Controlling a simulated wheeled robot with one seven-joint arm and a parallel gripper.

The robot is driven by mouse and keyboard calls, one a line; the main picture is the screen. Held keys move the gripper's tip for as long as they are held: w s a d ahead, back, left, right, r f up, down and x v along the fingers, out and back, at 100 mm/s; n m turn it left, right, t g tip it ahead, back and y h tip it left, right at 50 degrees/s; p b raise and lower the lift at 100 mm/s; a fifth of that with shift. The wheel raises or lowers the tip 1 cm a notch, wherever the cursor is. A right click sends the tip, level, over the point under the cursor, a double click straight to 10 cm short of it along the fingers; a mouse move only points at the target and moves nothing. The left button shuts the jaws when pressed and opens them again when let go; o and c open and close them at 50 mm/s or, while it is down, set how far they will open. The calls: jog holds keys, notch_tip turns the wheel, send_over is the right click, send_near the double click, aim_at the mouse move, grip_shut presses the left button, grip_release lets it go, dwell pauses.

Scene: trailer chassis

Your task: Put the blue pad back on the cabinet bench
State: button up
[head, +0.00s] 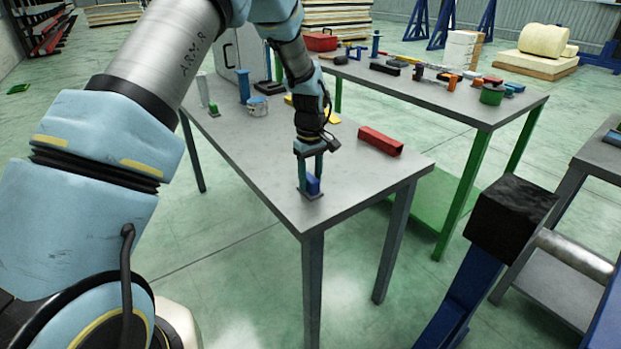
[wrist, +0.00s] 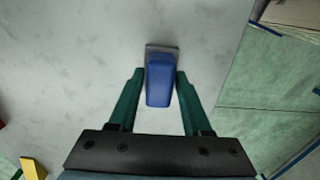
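The blue pad (wrist: 160,82) stands between the two green fingers of my gripper (wrist: 161,76) in the wrist view. The fingertips lie close along both its sides; I cannot tell whether they press on it. A grey plate (wrist: 162,47) shows at the pad's far end. In the head view my gripper (head: 311,181) points down near the front end of a grey-topped bench (head: 240,152), with the blue pad (head: 313,185) low between its fingers, at or just above the bench top. A grey cabinet (head: 238,55) stands behind the far left end of this bench.
A red block (head: 380,141) lies to the right of my gripper on the same bench. A can (head: 258,106) and a blue post (head: 243,86) stand at its far left. A second bench (head: 440,98) behind holds several tools. A black-topped blue post (head: 510,217) stands front right.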

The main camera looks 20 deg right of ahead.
aim_at(310, 177)
jog(key=shift+o, duration=1.4)
jog(key=shift+r, duration=0.1)
notch_tip(310, 177, up, 12)
jog(key=b, duration=0.4)
jog(key=a+m, duration=0.1)
jog(key=a, duration=2.1)
jog(key=s+a+f+m+t, duration=0.1)
jog(key=s+a+f+m, duration=0.1)
jog(key=s+a, duration=0.8)
jog(key=a, duration=0.4)
jog(key=shift+s+a+t, duration=0.3)
jog(key=shift+s+a, duration=0.05)
jog(key=shift+s, duration=0.05)
